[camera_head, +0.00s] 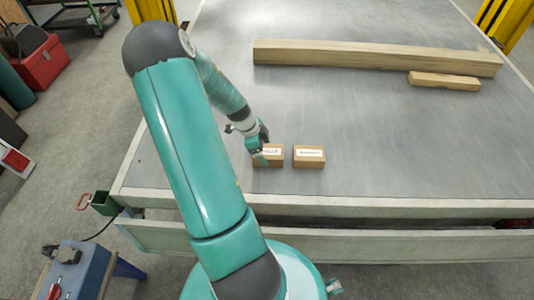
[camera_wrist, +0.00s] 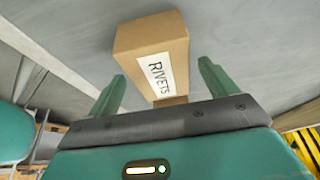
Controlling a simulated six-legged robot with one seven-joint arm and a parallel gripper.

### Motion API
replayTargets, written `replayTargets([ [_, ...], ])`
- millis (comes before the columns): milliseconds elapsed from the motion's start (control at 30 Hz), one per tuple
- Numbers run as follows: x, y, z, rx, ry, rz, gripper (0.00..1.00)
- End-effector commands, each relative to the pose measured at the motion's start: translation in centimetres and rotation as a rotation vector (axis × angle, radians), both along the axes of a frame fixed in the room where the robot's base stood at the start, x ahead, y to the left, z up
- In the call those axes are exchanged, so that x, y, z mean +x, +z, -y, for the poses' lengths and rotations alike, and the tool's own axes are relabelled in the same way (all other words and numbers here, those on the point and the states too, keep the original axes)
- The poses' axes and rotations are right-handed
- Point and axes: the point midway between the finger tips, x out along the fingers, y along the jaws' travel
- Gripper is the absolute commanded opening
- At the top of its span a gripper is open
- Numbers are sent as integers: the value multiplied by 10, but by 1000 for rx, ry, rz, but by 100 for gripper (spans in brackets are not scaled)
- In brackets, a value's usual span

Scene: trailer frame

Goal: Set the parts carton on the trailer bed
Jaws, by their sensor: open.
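Two small brown cartons with white labels stand side by side on the grey trailer bed (camera_head: 390,125), near its front edge. The left carton (camera_head: 273,162) is at my gripper (camera_head: 260,150), which partly covers it and its label. The right carton (camera_head: 309,157) stands a short gap away, its label too small to read. In the wrist view, a carton labelled RIVETS (camera_wrist: 150,38) lies ahead of my gripper (camera_wrist: 161,88). The two green fingers are spread apart, one to each side of the carton's near end, with visible gaps.
A long timber beam (camera_head: 375,57) and a short wood block (camera_head: 444,81) lie farther back on the bed. A raised rim (camera_head: 400,208) runs along the front edge. A blue box (camera_head: 78,272) stands at the lower left. The bed between cartons and beam is clear.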

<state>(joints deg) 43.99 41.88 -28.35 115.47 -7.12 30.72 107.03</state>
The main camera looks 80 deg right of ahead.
Motion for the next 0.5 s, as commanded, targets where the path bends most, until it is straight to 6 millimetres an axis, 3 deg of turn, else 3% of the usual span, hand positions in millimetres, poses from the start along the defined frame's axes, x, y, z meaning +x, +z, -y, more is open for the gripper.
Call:
replayTargets([
  [300,26,63,-6,-2,2,2,85],
  [500,33,81,-8,-1,0,1,85],
])
